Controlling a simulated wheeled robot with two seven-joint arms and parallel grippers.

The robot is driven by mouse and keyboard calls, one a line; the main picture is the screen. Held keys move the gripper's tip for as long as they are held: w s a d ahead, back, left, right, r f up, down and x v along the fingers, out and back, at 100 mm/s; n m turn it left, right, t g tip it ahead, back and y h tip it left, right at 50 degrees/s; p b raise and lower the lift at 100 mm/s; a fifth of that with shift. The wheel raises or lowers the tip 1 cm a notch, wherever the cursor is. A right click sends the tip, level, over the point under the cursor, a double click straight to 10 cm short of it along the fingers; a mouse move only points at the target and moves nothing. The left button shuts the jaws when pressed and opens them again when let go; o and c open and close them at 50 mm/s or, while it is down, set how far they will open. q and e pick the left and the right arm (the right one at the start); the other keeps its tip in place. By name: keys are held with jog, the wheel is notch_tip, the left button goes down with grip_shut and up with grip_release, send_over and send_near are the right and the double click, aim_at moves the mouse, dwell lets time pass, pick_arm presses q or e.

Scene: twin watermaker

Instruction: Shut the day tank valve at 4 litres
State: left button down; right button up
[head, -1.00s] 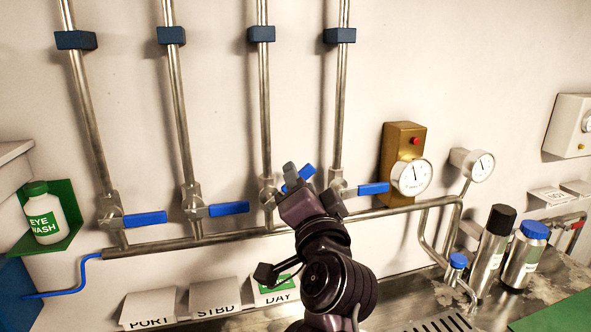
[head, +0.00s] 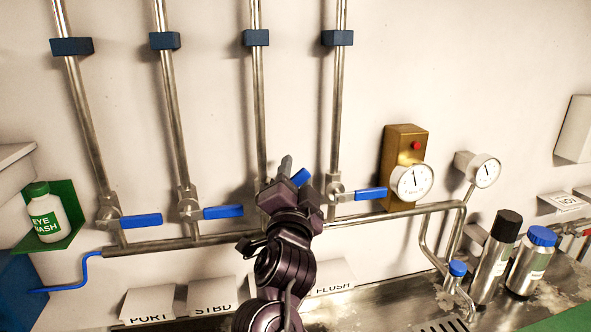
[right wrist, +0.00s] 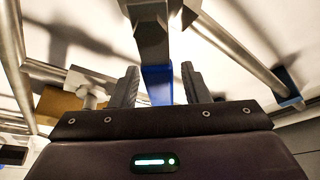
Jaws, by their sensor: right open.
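The third valve from the left has a blue handle (head: 300,177) tilted up to the right, mostly hidden behind my right gripper (head: 293,174). In the right wrist view the blue handle (right wrist: 157,84) lies between the two fingers of my right gripper (right wrist: 159,76), with gaps on both sides. The gripper is open; contact cannot be told. My arm hides the DAY label. My left gripper is not in view.
The first (head: 141,220), second (head: 223,212) and fourth (head: 371,194) blue handles lie nearly level. PORT (head: 148,305), STBD (head: 212,295) and FLUSH (head: 332,278) labels stand below. A steel flask (head: 495,255) and a blue-capped bottle (head: 530,260) stand at right.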

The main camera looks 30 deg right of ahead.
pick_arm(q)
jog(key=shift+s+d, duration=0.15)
pick_arm(e)
jog(key=shift+w, duration=0.2)
jog(key=shift+c, duration=0.3)
grip_shut()
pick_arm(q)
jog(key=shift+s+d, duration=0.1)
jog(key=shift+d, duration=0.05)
pick_arm(e)
jog(key=shift+d, duration=0.1)
